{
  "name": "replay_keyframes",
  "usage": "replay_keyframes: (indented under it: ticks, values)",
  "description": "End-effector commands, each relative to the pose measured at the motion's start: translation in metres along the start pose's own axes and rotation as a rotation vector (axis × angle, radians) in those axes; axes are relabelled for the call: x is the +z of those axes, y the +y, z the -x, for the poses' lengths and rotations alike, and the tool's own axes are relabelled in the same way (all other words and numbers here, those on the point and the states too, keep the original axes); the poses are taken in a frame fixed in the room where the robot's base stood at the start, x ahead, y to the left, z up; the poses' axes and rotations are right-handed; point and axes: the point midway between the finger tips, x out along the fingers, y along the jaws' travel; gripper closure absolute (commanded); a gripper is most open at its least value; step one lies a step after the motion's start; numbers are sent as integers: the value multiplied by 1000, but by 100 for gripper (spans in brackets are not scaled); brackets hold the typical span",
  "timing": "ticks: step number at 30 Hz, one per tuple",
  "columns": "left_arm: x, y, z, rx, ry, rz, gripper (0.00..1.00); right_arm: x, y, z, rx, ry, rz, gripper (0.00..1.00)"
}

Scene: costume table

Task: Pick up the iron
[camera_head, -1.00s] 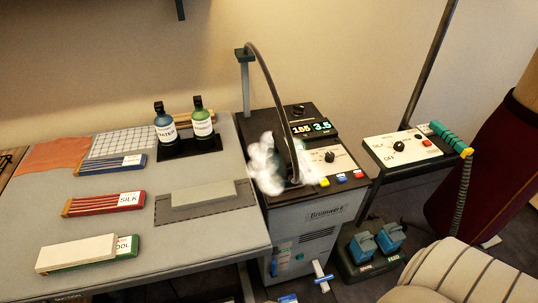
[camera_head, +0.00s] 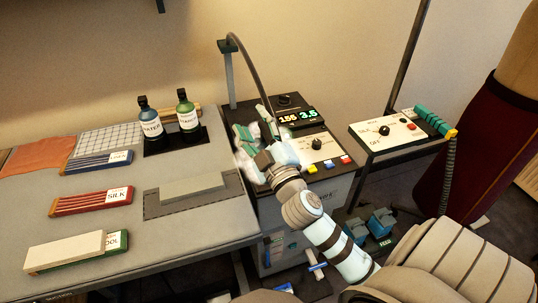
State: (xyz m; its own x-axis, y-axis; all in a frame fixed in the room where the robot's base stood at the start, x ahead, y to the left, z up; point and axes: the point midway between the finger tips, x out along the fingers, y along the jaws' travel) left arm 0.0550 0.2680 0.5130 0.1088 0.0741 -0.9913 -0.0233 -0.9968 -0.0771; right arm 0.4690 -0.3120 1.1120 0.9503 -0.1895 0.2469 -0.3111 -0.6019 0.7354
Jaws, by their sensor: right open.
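The iron itself cannot be made out. My left gripper is out of view.
Blue pedals (camera_head: 377,222) are on the floor.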

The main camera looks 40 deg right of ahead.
Motion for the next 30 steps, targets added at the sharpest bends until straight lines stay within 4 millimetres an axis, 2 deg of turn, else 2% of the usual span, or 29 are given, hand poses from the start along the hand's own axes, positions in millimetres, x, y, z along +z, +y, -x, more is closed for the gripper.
replay_keyframes:
  ticks: [1, 2, 3, 4, 5, 6, 7, 8, 9, 11, 12, 15, 17, 19, 25, 30]
  values:
    - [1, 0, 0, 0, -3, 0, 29, -45, 16, -21, 52, 207, 133, 51]
    - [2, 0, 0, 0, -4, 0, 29, -76, 20, -29, 69, 355, 242, 51]
    - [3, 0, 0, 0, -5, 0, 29, -113, 15, -35, 65, 554, 413, 51]
    - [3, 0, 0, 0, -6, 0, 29, -135, 4, -37, 38, 699, 564, 51]
    - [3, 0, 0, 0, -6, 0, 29, -146, -12, -39, -21, 830, 727, 51]
    - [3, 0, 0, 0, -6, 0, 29, -141, -35, -44, -144, 963, 953, 51]
    - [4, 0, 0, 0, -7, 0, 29, -124, -49, -50, -266, 1025, 1113, 51]
    - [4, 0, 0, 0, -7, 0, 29, -99, -56, -56, -407, 1053, 1255, 51]
    - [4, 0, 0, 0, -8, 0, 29, -59, -54, -63, -607, 1041, 1409, 51]
    - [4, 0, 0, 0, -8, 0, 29, 0, -31, -67, -900, 956, 1553, 51]
    - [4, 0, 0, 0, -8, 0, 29, 32, -11, -65, -1070, 879, 1599, 51]
    - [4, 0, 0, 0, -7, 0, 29, 80, 35, -50, -1359, 708, 1612, 51]
    - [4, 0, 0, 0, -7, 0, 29, 93, 46, -43, -1447, 652, 1598, 51]
    - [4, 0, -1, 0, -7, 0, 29, 104, 43, -40, -1489, 627, 1587, 51]
    - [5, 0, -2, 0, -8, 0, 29, 132, -2, -48, -1491, 632, 1587, 51]
    - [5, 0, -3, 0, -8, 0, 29, 146, -24, -53, -1488, 632, 1590, 51]
